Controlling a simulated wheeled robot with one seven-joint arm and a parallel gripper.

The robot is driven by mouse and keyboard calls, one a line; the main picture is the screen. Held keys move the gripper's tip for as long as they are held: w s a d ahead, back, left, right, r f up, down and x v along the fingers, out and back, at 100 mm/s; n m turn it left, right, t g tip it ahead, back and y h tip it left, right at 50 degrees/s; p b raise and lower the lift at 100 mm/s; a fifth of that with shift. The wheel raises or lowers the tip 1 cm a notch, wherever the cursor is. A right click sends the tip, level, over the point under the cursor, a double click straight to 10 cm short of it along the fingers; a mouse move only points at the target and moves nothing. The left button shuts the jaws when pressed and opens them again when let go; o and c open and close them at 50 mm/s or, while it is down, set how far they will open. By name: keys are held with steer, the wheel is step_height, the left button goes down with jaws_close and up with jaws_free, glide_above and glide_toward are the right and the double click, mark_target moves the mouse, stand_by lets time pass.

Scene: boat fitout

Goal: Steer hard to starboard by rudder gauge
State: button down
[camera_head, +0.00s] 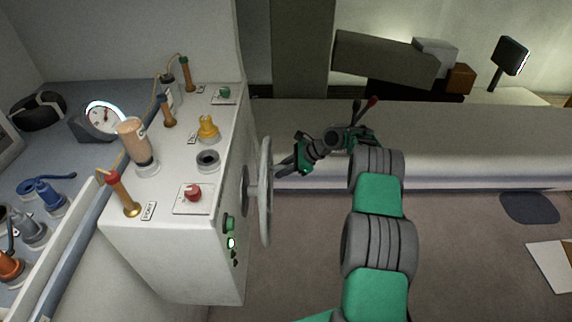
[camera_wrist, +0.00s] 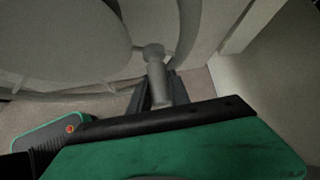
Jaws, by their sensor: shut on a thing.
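The grey steering wheel (camera_head: 265,200) stands upright on the right side of the white console, seen nearly edge-on. My gripper (camera_head: 279,170) is at the wheel's right side. In the wrist view my gripper (camera_wrist: 160,88) is shut on a grey wheel knob (camera_wrist: 154,54), which sticks out between the two fingers near the curved rim. A round gauge (camera_head: 103,118) with a white face sits on the counter left of the console. It looks like the rudder gauge; its needle is too small to read surely.
The console top (camera_head: 175,220) holds a red button (camera_head: 193,193), a yellow knob (camera_head: 208,127) and several brass-ended levers. A long bench (camera_head: 440,140) runs behind my arm.

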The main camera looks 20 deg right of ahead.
stand_by(0.3)
steer(key=c, duration=1.2)
jaws_free()
steer(key=b+v, duration=0.1)
steer(key=v, duration=0.6)
steer(key=shift+s+d+r, duration=0.2)
steer(key=shift+r, duration=0.1)
steer(key=shift+c, duration=0.3)
